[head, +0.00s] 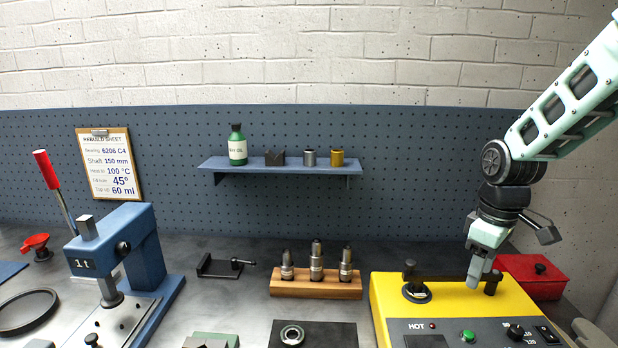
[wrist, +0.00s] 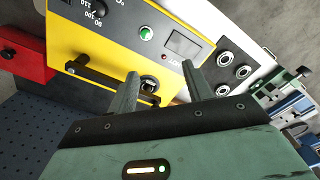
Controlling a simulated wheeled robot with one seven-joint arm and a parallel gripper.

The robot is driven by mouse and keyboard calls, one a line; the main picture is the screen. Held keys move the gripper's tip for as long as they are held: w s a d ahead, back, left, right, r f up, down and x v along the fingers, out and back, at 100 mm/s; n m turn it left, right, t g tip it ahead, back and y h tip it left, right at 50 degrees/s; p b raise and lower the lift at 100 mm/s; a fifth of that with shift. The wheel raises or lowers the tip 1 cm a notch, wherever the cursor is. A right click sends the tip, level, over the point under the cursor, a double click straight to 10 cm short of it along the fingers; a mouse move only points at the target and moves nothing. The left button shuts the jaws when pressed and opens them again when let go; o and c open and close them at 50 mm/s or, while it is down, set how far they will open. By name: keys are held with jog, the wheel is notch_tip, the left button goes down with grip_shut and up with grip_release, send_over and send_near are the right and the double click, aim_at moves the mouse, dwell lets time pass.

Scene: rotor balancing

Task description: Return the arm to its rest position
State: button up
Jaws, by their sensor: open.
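My arm (head: 570,95) reaches in from the upper right in the head view. My gripper (head: 477,276) points down over the yellow heater box (head: 460,308), close to its dark crossbar (head: 445,279). In the wrist view my gripper (wrist: 163,78) shows two fingers spread apart with nothing held between them. A dark post (wrist: 149,86) on the heater appears beyond the gap between the fingers. I cannot tell whether the fingers touch the heater.
A red box (head: 535,274) stands right behind the heater. A wooden block (head: 316,287) with several metal pieces stands left of it. A blue press (head: 145,250) is farther left. A shelf (head: 280,167) juts from the pegboard. The air above the heater's left side is clear.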

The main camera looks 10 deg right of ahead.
jog(key=s+a+f+n+b, duration=0.1)
jog(key=s+a, duration=0.3)
jog(key=a, duration=0.5)
jog(key=s+a+f+b, duration=0.1)
jog(key=s+a, duration=0.2)
jog(key=a, duration=0.7)
jog(key=s+a+f+n+b, duration=0.1)
jog(key=s+a+b, duration=0.1)
jog(key=s+a, duration=0.6)
jog(key=s, duration=0.4)
jog(key=shift+d, duration=0.1)
